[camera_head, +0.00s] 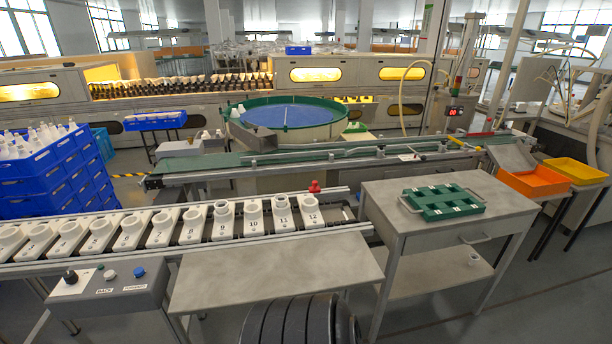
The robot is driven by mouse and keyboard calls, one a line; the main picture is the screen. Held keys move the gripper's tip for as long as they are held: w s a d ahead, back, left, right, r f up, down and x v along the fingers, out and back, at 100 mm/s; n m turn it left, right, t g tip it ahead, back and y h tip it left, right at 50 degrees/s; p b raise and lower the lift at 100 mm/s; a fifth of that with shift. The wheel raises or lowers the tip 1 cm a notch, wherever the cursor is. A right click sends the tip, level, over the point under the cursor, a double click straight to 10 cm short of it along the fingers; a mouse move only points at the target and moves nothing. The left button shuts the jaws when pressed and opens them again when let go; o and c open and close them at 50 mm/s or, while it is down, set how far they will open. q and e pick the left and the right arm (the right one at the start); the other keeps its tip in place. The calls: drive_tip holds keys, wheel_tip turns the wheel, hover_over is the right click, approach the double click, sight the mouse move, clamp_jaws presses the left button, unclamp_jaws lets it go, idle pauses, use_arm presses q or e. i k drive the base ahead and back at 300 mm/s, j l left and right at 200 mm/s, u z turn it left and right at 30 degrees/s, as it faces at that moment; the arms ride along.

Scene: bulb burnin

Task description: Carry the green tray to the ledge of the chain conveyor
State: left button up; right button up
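The green tray (455,214) sits flat on the grey top of a side table (400,190) at the right. It has several compartments with small pale marks inside and a handle at each end. The chain conveyor (100,262) runs across the left and middle, carrying a row of white numbered holders, with 12 (310,216) at its right end. Its grey ledge (275,278) sticks out at the front, bare, to the left of the side table. Neither of my grippers is in view.
A red knob (314,187) stands at the conveyor's right end. A button box (112,285) is at front left. Orange (535,182) and yellow (577,171) bins stand at right.

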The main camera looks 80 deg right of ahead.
sight(292, 265)
drive_tip(key=z, duration=3.85)
drive_tip(key=u, duration=0.4)
drive_tip(key=i+l, duration=0.05)
